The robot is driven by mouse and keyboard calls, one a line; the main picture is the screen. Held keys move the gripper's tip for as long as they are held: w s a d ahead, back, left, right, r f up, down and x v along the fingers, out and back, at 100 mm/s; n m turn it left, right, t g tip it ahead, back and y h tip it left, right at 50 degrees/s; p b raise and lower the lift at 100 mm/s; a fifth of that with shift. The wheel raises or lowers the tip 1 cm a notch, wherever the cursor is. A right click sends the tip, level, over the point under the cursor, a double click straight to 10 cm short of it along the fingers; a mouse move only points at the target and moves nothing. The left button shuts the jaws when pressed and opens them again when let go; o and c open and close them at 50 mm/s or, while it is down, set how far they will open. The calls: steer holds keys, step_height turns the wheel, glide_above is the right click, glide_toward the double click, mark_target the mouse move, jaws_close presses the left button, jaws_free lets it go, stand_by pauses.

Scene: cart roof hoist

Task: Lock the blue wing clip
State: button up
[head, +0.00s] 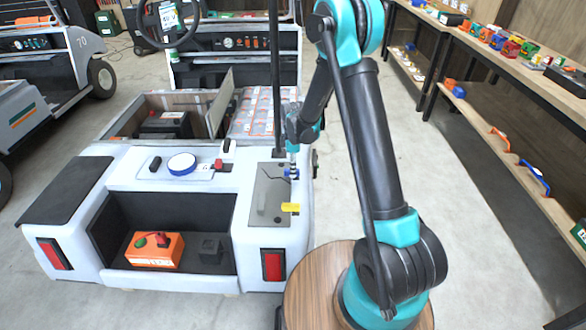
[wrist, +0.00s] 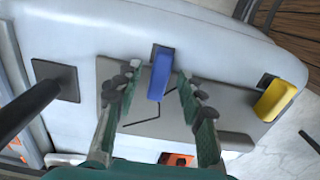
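The blue wing clip (wrist: 160,76) stands at the edge of a grey plate on the white cart in the wrist view. It also shows as a small blue piece (head: 291,173) below my gripper in the head view. My gripper (wrist: 161,88) is open, with one green, dark-padded finger on each side of the blue clip and a visible gap to it on both sides. In the head view my gripper (head: 293,152) points down over the cart's right rear. I cannot tell the exact height between fingertips and clip.
A yellow wing clip (wrist: 275,99) sits at another edge of the grey plate (wrist: 232,108). A black post (wrist: 28,108) rises from a square base near the plate. A thin bent black rod lies on the plate. A shelf (head: 520,70) with colored parts stands at the right.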

step_height(320, 180, up, 12)
steer(key=shift+f, duration=0.25)
stand_by(0.3)
steer(key=s+d+r+m+t, duration=0.1)
steer(key=s+d+r+m, duration=0.4)
steer(key=d, duration=0.3)
steer(key=s+d+f+m+t, duration=0.1)
steer(key=s+d+m, duration=0.5)
steer(key=s, duration=0.5)
steer(key=s+d+m+t, duration=0.2)
steer(key=s+d+m, duration=0.4)
steer(key=s, duration=0.5)
steer(key=shift+d+f+m, duration=0.35)
steer(key=shift+m, duration=0.25)
